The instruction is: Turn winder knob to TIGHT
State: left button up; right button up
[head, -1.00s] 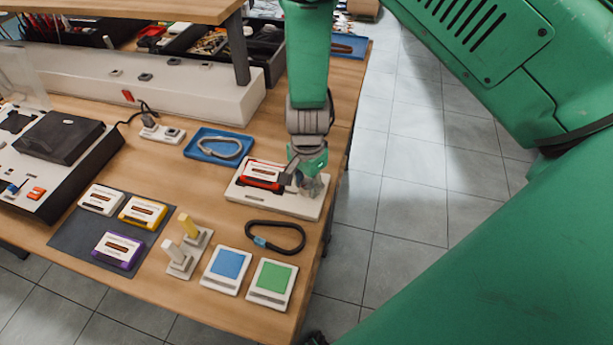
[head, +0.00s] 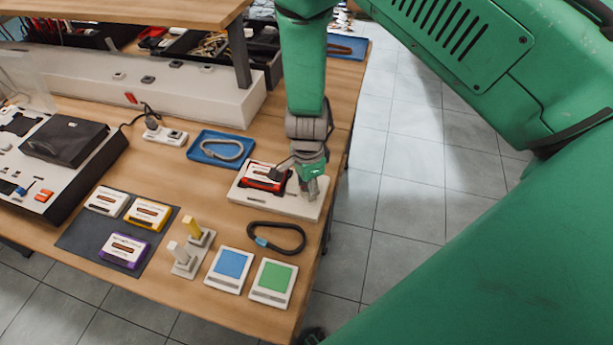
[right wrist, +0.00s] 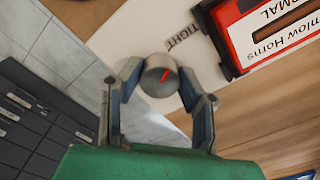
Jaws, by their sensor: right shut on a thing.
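The winder is a flat white base (head: 256,201) near the table's right edge, holding a red cassette (head: 265,177). My right gripper (head: 313,188) points down at the base's right end. In the right wrist view the round grey knob (right wrist: 160,75) sits between the two fingertips, and the right gripper is shut on it. A red line on the knob's top slants to the upper right, roughly toward the side with the printed word TIGHT (right wrist: 183,37). The red cassette (right wrist: 230,40) lies just right of that word. In the head view the gripper hides the knob. My left gripper is out of view.
A black carabiner (head: 276,238), a blue pad (head: 230,265) and a green pad (head: 272,281) lie in front of the winder. A blue tray (head: 203,158) with a ring is behind it. Open tiled floor (head: 400,210) lies right of the table edge.

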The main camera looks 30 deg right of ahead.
aim_at(306, 185)
jog(key=shift+w+r, duration=0.1)
jog(key=shift+w, duration=0.05)
jog(key=o, duration=1.1)
jog(key=shift+o, duration=0.2)
jog(key=shift+r, duration=0.1)
notch_tip(306, 185, up, 12)
jog(key=shift+f, duration=0.2)
